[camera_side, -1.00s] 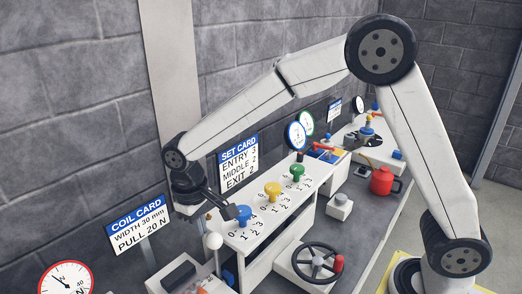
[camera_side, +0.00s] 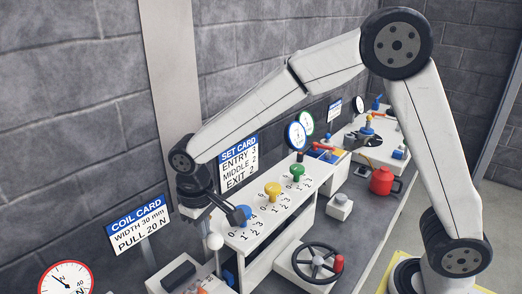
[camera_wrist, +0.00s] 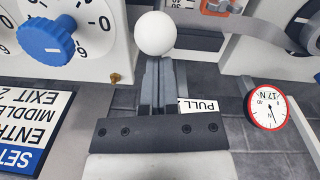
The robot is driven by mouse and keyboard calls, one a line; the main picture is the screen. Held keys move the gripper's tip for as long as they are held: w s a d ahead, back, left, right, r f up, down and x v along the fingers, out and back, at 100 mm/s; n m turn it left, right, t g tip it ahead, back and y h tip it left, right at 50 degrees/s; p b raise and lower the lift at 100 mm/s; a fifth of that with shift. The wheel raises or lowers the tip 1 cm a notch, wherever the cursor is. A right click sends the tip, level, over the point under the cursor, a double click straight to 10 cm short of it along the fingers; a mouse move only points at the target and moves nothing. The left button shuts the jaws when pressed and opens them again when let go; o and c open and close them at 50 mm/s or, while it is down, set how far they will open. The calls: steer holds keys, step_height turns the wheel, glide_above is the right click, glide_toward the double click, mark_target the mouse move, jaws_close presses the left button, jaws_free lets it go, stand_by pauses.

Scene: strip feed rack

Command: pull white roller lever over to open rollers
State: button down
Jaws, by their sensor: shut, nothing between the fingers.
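The white roller lever shows as a round white ball knob (camera_side: 215,241) at the front left end of the bench in the side view, standing upright on its stem. It also shows in the wrist view as the white ball (camera_wrist: 155,33), just past the fingertips. My gripper (camera_side: 238,216) is above and slightly right of the ball in the side view, near the blue knob. In the wrist view its fingers (camera_wrist: 160,62) are together and empty. The ball is not between them; whether they touch it I cannot tell. The lever's stem is hidden in the wrist view.
The blue knob (camera_side: 243,212), yellow knob (camera_side: 272,189) and green knob (camera_side: 297,173) stand on the white panel beside the fingers. A black handwheel (camera_side: 317,264) is at the front. A coil card (camera_side: 139,225) and a round gauge (camera_side: 66,280) are at left.

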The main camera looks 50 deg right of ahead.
steer(key=shift+s, duration=0.15)
steer(key=shift+s+t, duration=0.8)
steer(key=shift+s, duration=0.4)
steer(key=s+f, duration=0.2)
steer(key=s, duration=0.4)
steer(key=s+f, duration=0.3)
steer(key=s, duration=0.3)
steer(key=shift+s+f+t, duration=0.3)
steer(key=shift+s, duration=0.05)
steer(key=shift+s+d+f, duration=0.1)
steer(key=shift+d, duration=0.05)
